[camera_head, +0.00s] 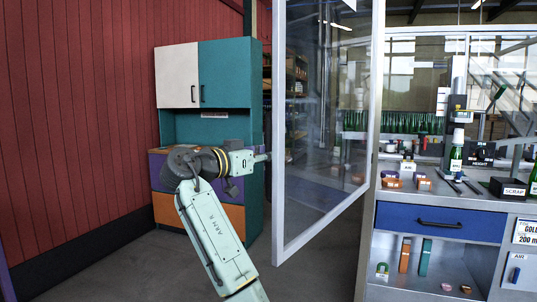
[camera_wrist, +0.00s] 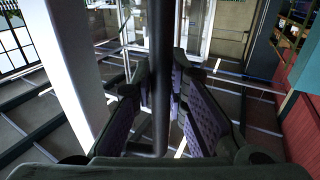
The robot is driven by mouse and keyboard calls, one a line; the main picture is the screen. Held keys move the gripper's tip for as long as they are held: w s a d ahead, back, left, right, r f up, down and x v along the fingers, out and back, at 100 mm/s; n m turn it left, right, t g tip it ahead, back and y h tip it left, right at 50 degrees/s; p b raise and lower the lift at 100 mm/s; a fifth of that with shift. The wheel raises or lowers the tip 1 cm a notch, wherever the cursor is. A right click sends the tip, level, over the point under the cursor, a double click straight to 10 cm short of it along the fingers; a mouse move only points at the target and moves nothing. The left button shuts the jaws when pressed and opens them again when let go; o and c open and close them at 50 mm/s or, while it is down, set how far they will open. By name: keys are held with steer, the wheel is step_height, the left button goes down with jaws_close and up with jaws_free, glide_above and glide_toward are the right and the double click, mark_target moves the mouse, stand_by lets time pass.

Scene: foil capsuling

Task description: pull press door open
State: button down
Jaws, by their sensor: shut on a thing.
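The press door (camera_head: 327,110) is a tall clear panel in a pale grey frame. It stands swung out from the machine, at an angle, in the middle of the head view. My gripper (camera_head: 263,157) reaches the near left edge of its frame from the left. In the wrist view my gripper (camera_wrist: 163,88) has its two padded fingers on either side of a dark upright bar, the door handle (camera_wrist: 160,60), and is shut on it. A pale frame post (camera_wrist: 75,65) rises left of the handle. The handle is hidden in the head view.
The press bench with a blue drawer (camera_head: 438,222) stands at the right, with a green bottle (camera_head: 456,158) and a scrap box (camera_head: 508,188) on top. A teal cabinet (camera_head: 228,75) stands behind my arm by the red wall (camera_head: 75,110). The floor under the door is clear.

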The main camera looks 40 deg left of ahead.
steer(key=shift+a, duration=0.1)
stand_by(0.3)
steer(key=c, duration=1.8)
jaws_free()
steer(key=shift+c, duration=0.2)
steer(key=shift+s, duration=0.1)
steer(key=s, duration=1.1)
steer(key=shift+s+a, duration=0.35)
steer(key=shift+s, duration=0.05)
